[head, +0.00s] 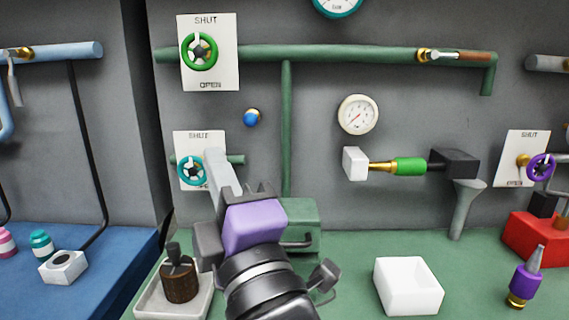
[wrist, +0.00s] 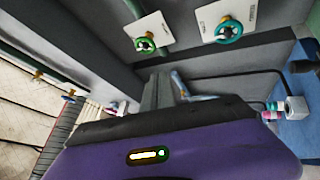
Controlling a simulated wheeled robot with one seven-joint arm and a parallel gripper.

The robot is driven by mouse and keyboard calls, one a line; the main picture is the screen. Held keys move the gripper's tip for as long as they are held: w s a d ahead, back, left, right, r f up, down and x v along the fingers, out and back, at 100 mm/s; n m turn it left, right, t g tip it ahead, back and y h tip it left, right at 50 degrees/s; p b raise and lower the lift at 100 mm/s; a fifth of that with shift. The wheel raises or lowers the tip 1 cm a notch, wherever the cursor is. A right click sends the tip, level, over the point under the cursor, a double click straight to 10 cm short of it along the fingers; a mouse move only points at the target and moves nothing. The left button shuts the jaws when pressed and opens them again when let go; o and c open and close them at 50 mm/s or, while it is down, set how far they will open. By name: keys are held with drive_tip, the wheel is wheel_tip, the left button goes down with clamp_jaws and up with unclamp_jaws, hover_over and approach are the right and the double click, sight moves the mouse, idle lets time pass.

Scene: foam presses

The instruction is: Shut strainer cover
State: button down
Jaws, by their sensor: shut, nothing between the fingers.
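A green box (head: 302,217) stands at the foot of the vertical green pipe, on the green bench against the wall. It looks like the strainer body, and a dark bar handle (head: 297,243) shows at its front. My arm hides its left part, so I cannot tell how its cover stands. My gripper (head: 215,158) is shut and empty, with its pale fingers pointing up and away, left of the box and in front of the teal valve's panel. In the wrist view the grey fingers (wrist: 158,88) show beyond the purple gripper body. I cannot make out the box there.
A teal valve wheel (head: 192,174) is close left of the fingers, with a green wheel (head: 200,50) above. A tray (head: 146,306) with a brown cylinder stands lower left. A white bin (head: 408,285) and a purple bottle (head: 525,280) stand right, with clear bench between.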

drive_tip(key=s+d+f+m+g+h+p, duration=0.15)
drive_tip(key=d+f+m+h+p, duration=0.3)
drive_tip(key=m, duration=0.65)
drive_tip(key=s+d+f+m+h+p, duration=0.2)
drive_tip(key=d+m+h+p, duration=0.2)
drive_tip(key=m+h+p, duration=0.5)
drive_tip(key=w+y, duration=0.1)
drive_tip(key=w, duration=0.2)
drive_tip(key=w+f+m+y+p, duration=0.1)
drive_tip(key=w, duration=0.2)
drive_tip(key=w+m+y, duration=0.1)
drive_tip(key=w, duration=0.2)
drive_tip(key=shift+w+a+f+p, duration=0.25)
drive_tip(key=shift+w+f+p, duration=0.05)
drive_tip(key=shift+s+f, duration=0.15)
drive_tip(key=shift+f, duration=0.5)
